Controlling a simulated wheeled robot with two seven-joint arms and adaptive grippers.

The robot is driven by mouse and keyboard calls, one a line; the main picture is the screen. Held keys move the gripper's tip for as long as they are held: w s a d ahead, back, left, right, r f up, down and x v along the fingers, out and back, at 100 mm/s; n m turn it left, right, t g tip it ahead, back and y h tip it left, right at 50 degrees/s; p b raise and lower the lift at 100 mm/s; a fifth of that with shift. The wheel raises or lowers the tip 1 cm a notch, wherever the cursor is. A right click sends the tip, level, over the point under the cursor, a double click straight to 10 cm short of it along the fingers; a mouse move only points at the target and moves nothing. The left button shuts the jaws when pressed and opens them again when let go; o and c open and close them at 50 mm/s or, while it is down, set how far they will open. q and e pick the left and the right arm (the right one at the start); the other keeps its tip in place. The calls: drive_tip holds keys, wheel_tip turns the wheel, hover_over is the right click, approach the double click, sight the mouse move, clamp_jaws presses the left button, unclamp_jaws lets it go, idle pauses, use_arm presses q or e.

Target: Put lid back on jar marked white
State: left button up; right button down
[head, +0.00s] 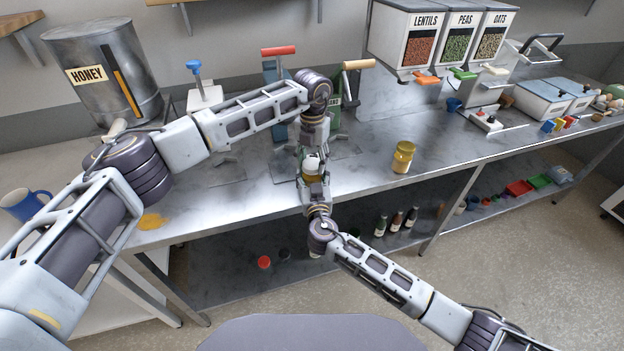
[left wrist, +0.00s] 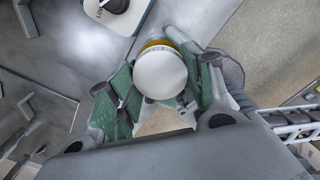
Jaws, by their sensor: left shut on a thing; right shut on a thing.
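A jar with a white lid (head: 311,163) is held above the steel counter, between my two grippers. In the left wrist view the round white lid (left wrist: 161,73) is seen from above, over an amber rim. My left gripper (head: 313,152) comes from above and is shut on the white lid, its green pads on either side. My right gripper (head: 313,187) comes from below and is shut on the jar, whose body is mostly hidden. The lid looks on or very close to the jar's mouth; I cannot tell whether it is seated.
A yellow-lidded jar (head: 403,157) stands on the counter (head: 366,180) to the right. A honey tank (head: 104,75) stands at the left, with a yellow patch (head: 151,222) near the front edge. Dispensers (head: 440,40) are at the back. Bottles (head: 396,221) stand on the lower shelf.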

use_arm(q)
drive_tip(key=m, duration=1.3)
drive_tip(key=shift+m, duration=0.4)
drive_tip(key=o, duration=1.1)
drive_tip(key=shift+r, duration=2.25)
drive_tip(key=shift+c, duration=0.3)
